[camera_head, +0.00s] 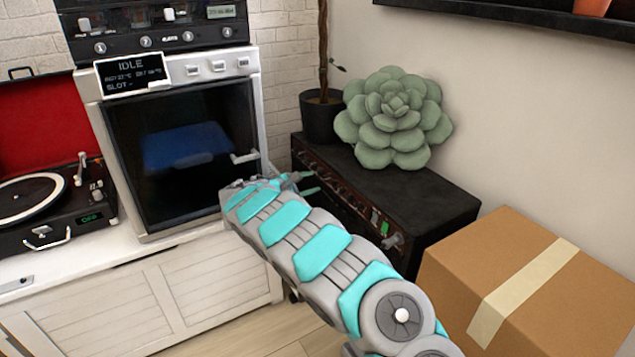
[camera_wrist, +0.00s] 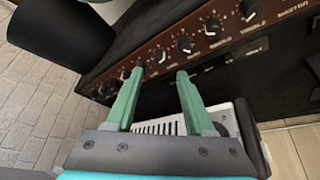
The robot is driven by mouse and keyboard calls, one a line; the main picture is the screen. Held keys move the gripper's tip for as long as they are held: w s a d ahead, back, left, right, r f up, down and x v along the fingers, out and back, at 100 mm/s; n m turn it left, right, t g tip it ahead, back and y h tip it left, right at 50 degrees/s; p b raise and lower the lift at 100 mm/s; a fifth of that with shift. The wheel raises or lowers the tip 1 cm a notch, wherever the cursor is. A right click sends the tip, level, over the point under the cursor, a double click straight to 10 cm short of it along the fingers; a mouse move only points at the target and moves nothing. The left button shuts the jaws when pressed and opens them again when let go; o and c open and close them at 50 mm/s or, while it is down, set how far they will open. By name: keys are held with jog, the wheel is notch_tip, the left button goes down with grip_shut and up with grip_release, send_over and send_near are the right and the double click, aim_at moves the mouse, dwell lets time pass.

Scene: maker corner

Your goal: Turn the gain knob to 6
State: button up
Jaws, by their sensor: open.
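The black amplifier (camera_head: 425,190) stands against the wall, with a brown front panel carrying a row of knobs. The panel (camera_wrist: 200,38) also shows in the wrist view, slanting from lower left to upper right, with several black knobs; the labels Treble and Master can be read at the right. I cannot read which knob is gain, nor its setting. My gripper (camera_head: 303,184) is at the left part of the panel. In the wrist view my gripper (camera_wrist: 160,73) is open, its two teal fingers apart, with a knob (camera_wrist: 160,55) showing between and beyond the tips. It appears empty.
A green succulent-shaped object (camera_head: 393,120) and a dark plant pot (camera_head: 321,115) stand at the amplifier. A cardboard box (camera_head: 540,270) is at the right. An oven-like machine (camera_head: 180,150) and a turntable (camera_head: 45,205) are at the left. A white keyboard-like object (camera_wrist: 165,128) lies below the panel.

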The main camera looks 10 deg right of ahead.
jog(key=shift+v, duration=1.2)
